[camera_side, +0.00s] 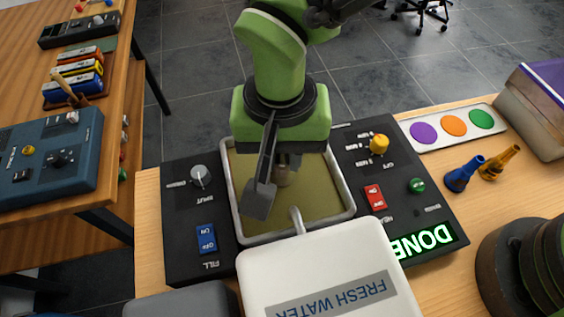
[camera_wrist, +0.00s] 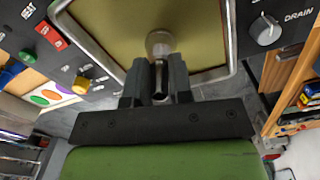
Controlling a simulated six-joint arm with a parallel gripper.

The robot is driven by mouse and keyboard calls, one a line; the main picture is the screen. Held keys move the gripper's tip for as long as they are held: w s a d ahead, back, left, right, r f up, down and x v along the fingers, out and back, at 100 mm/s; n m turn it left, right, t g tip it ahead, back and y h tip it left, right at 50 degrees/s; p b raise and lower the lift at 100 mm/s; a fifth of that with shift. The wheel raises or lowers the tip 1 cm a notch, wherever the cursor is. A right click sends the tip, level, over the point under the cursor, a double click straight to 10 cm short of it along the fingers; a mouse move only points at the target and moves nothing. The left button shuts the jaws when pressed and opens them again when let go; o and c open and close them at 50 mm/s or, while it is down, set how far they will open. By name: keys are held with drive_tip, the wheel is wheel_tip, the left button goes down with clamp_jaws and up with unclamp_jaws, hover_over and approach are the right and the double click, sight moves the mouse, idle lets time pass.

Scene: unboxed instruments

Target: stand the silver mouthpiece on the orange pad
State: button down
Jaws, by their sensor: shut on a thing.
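The silver mouthpiece (camera_wrist: 160,44) is between the fingertips of my gripper (camera_wrist: 158,80) in the wrist view, its round end pointing away from the gripper.
The basin (camera_side: 337,180) has a yellow-green inside and sits in a black panel with knobs, switches and a lit DONE sign (camera_side: 422,241). A white FRESH WATER tank (camera_side: 330,262) stands in front. Blue (camera_side: 462,174) and yellow (camera_side: 499,163) mouthpieces lie near the strip. Its three pads are bare.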

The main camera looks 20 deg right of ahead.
wheel_tip(320, 180, up, 6)
drive_tip(key=shift+r, duration=0.1)
drive_tip(key=shift+d, duration=0.1)
drive_tip(key=w+d+m, duration=0.2)
drive_tip(key=w+d, duration=0.2)
drive_tip(key=d, duration=0.6)
drive_tip(key=w+d+m, duration=0.3)
drive_tip(key=w+d, duration=0.1)
drive_tip(key=d, duration=0.6)
drive_tip(key=s+d+m, duration=0.3)
drive_tip(key=d+m, duration=0.1)
drive_tip(key=d, duration=1.2)
drive_tip(key=shift+s+f, duration=0.2)
drive_tip(key=shift+f, duration=5.15)
drive_tip(key=shift+f, duration=0.15)
